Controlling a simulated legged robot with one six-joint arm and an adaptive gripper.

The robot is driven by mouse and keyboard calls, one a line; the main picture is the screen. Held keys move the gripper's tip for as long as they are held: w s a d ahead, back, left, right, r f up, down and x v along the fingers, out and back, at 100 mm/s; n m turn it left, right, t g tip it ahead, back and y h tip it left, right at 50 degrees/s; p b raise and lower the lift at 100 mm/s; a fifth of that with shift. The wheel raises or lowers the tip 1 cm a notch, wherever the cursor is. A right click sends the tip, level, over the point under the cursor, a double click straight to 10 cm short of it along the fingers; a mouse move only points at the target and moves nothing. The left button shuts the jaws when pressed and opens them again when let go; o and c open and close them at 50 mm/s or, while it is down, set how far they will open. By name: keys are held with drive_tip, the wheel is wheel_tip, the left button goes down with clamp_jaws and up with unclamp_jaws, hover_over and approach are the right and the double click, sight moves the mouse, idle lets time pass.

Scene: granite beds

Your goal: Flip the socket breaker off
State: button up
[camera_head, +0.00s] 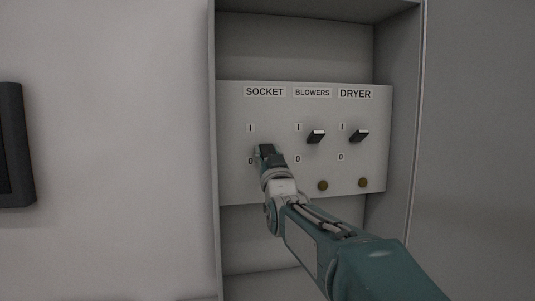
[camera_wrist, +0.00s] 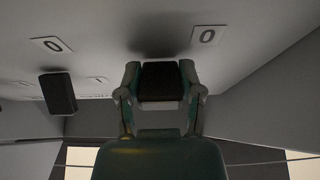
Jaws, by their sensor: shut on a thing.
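The socket breaker (camera_head: 266,150) is a black lever under the SOCKET label (camera_head: 265,92) on a pale panel (camera_head: 240,185). My gripper (camera_head: 266,157) is at it, in front of the panel. In the wrist view, the fingers of my gripper (camera_wrist: 160,88) lie on both sides of the black lever (camera_wrist: 160,78) and are shut on it. A 0 label (camera_wrist: 207,36) is beside it there. In the head view the lever is at about the height of its 0 mark, below its I mark, and my gripper partly hides it.
The blowers lever (camera_head: 316,136) and dryer lever (camera_head: 359,136) stand to the right, near their I marks. Two brass-coloured round knobs (camera_head: 322,185) (camera_head: 363,182) sit below them. The panel is inside a recessed grey cabinet (camera_head: 398,100) with side walls. A dark frame (camera_head: 14,145) is at far left.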

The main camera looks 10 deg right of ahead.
drive_tip(key=shift+w+f+t, duration=0.1)
drive_tip(key=shift+t, duration=0.5)
drive_tip(key=o, duration=1.1)
drive_tip(key=shift+a, duration=0.1)
drive_tip(key=shift+o, duration=0.2)
drive_tip(key=v, duration=1.2)
drive_tip(key=shift+f, duration=0.15)
drive_tip(key=shift+w, duration=0.1)
